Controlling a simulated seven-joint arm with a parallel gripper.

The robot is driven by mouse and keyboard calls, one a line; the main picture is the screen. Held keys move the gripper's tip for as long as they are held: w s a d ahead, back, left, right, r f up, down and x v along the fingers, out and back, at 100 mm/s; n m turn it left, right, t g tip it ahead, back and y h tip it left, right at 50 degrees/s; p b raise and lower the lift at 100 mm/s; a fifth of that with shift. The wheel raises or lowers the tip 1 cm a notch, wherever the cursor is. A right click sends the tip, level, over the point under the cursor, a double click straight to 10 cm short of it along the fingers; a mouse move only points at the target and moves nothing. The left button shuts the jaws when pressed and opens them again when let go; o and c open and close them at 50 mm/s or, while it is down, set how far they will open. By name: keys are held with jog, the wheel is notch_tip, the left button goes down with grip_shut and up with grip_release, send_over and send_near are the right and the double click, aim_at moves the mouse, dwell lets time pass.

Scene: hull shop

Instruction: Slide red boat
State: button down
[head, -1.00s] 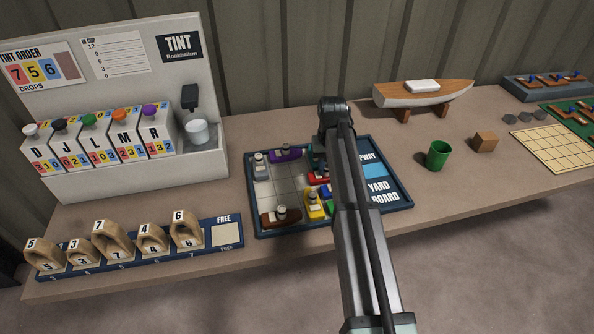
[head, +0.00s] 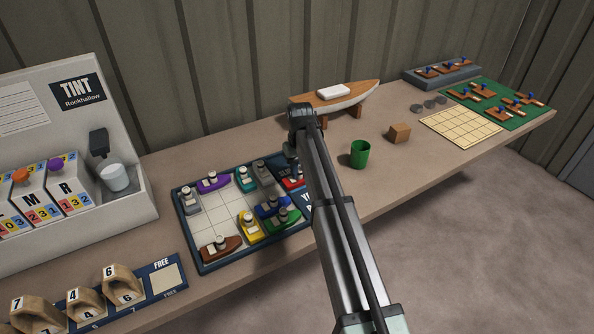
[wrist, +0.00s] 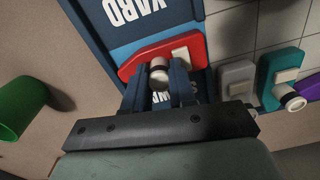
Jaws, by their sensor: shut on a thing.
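The red boat (head: 290,183) lies at the right side of the yard board (head: 205,268), on the blue slipway strip beyond the pale grid. In the wrist view the red boat (wrist: 136,62) shows its hull, a cream block on its deck and a dark-and-white funnel. My gripper (wrist: 160,84) is shut on that funnel, with the boat down on the board. In the head view my gripper (head: 294,163) is partly hidden by my arm, which also covers part of the slipway and lettering.
On the grid stand purple (head: 213,182), teal (head: 244,180), yellow (head: 249,228), green (head: 284,222), brown (head: 220,248) and other boats. A model boat (head: 345,98) stands behind.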

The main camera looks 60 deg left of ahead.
jog(key=shift+w, duration=0.35)
jog(key=c, duration=1.2)
grip_release()
jog(key=shift+w, duration=0.1)
jog(key=shift+o, duration=1.4)
jog(key=shift+s, duration=0.2)
notch_tip(320, 180, up, 14)
jog(key=shift+w+f, duration=0.1)
